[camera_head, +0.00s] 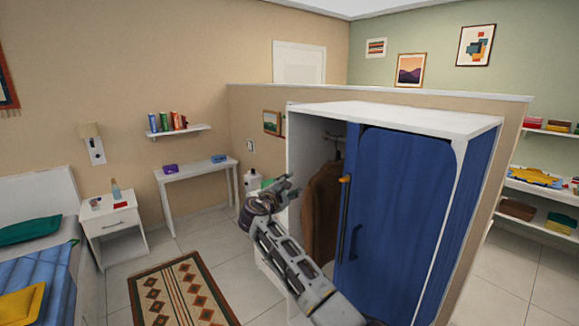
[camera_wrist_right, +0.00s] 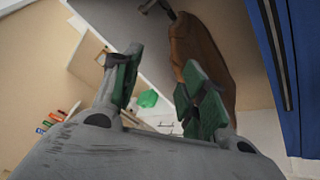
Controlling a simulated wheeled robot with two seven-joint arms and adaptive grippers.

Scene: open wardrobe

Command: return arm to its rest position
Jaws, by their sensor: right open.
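My right gripper (camera_head: 284,186) is raised in front of the open left side of the wardrobe (camera_head: 400,114). In the right wrist view the two fingers of my right gripper (camera_wrist_right: 160,95) stand apart with nothing between them. A brown jacket (camera_head: 320,210) hangs inside the wardrobe, behind my right arm; it also shows in the right wrist view (camera_wrist_right: 200,50), beyond the fingers. The blue wardrobe door (camera_head: 400,200) covers the right part of the front. My left gripper is not in view.
A white nightstand (camera_head: 112,226) and a bed (camera_head: 45,250) are on the left. A narrow white table (camera_head: 195,170) stands against the wall below a shelf of books (camera_head: 180,131). A patterned rug (camera_head: 180,293) lies on the floor. Shelves (camera_head: 535,190) with folded items are on the right.

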